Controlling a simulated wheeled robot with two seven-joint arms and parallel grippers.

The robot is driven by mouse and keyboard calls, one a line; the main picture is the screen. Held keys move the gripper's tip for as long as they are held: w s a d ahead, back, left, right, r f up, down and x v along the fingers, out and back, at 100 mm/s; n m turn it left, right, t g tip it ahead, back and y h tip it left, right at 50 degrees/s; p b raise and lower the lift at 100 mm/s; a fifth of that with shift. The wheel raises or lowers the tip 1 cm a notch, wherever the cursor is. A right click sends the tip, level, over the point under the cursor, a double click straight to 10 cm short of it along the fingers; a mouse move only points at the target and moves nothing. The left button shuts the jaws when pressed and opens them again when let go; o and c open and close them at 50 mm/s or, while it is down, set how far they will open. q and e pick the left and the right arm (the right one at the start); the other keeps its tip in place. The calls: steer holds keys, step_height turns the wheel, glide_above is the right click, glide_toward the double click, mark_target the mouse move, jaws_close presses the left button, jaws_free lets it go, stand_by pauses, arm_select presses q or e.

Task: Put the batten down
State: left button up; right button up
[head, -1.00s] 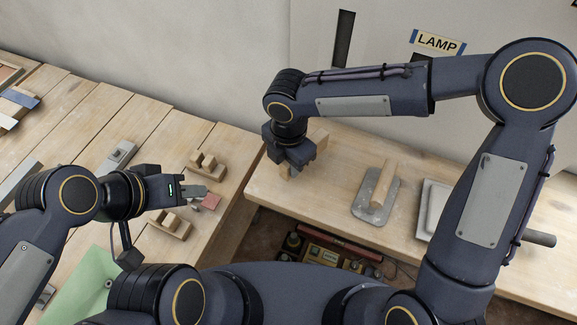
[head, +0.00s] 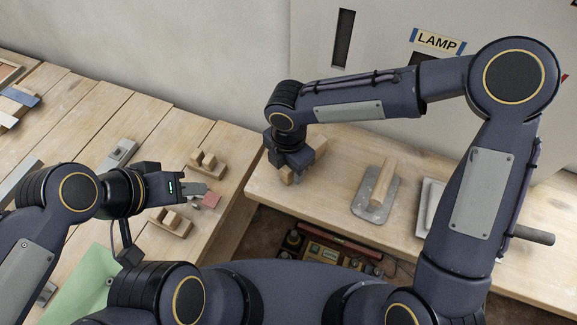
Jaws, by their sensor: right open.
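The batten looks to be the pale wooden piece (head: 320,147) at the left end of the right-hand bench. My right gripper (head: 297,176) is over it and hides its middle. One end shows behind the gripper and a bit of wood shows in front of it. The gripper's jaws are open, with the wood between or right beside them. The batten seems to rest on the bench top, though contact is hard to see. My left gripper (head: 200,190) is over the left bench, close to a small reddish block (head: 211,201). Its jaws are seen side-on.
A trowel-like float (head: 376,192) with a wooden handle lies on the right bench (head: 335,200). A pale tray (head: 430,205) is partly behind my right arm. Two notched wooden blocks (head: 207,163) (head: 170,222) stand on the left bench. A gap separates the benches, with a toolbox (head: 325,252) below.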

step_height(320, 180, up, 12)
steer(key=f, duration=0.1)
steer(key=s+d+r+m+t+y, duration=0.1)
steer(key=s+d+m, duration=0.2)
steer(key=d+m, duration=0.5)
steer(key=s+d+r+m+t, duration=0.1)
steer(key=s+d+r+m, duration=0.1)
steer(key=d+m, duration=0.55)
steer(key=s+d+f+m+t+y+b, duration=0.2)
steer(key=s+d+m, duration=0.6)
steer(key=m, duration=0.6)
steer(key=shift+s+d+f+t+y, duration=0.25)
steer(key=shift+s+f+t+y, duration=0.2)
steer(key=shift+f+t, duration=0.3)
steer(key=shift+r, duration=0.1)
